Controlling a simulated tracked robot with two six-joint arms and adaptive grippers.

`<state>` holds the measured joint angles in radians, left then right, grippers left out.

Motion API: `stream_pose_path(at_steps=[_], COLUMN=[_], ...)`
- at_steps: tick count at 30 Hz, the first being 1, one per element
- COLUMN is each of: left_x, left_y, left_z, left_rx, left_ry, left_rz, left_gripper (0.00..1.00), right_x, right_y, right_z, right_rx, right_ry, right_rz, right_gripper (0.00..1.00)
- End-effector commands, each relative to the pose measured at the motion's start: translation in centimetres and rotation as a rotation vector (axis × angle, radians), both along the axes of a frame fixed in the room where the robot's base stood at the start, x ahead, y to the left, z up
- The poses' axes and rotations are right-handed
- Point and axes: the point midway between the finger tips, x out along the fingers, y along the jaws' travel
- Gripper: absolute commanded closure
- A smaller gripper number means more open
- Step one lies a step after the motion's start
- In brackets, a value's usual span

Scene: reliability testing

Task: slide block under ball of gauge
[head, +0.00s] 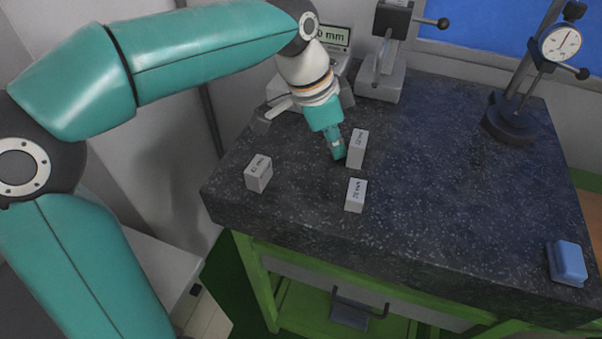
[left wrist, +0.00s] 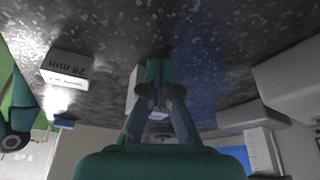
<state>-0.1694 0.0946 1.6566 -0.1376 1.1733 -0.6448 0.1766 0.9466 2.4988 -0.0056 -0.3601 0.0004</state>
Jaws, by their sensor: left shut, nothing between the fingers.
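Three pale grey blocks with printed mm labels stand on the dark granite plate (head: 440,180): one at the left (head: 258,173), one at the back (head: 360,148) and one in front (head: 356,195). My left gripper (head: 339,153) is shut and empty, its tip low over the plate just left of the back block; I cannot tell whether they touch. In the left wrist view the shut fingertips (left wrist: 160,72) are in the middle, with a labelled block (left wrist: 67,68) to the left. The dial gauge (head: 562,44) is on a black stand (head: 510,120) at the back right. Its ball cannot be made out.
A grey device with a mm display (head: 333,36) and a grey stand with a black-knobbed lever (head: 380,80) are at the back. A blue object (head: 567,263) lies at the front right. The plate between the blocks and the gauge stand is clear.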

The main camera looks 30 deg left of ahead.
Motion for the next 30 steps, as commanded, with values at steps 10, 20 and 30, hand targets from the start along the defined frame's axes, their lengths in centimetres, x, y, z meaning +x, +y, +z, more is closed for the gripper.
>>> stream_pose_path(at_steps=[10,20,30], left_x=[-0.2,-0.5,-0.5], left_y=[1.2,2.1,2.0], left_z=[2.7,4.1,4.0], left_rx=[0.000,0.001,0.001], left_ry=[-0.003,-0.001,-0.001], left_rz=[0.003,0.000,0.000], left_gripper=[1.00,1.00,1.00], right_x=[0.0,0.0,0.0], right_y=[0.0,0.0,0.0], right_z=[2.3,3.4,3.3], right_rx=[0.000,0.000,0.000], right_ry=[0.000,0.000,0.000], right_rz=[0.000,0.000,0.000], right_gripper=[0.41,0.41,0.41])
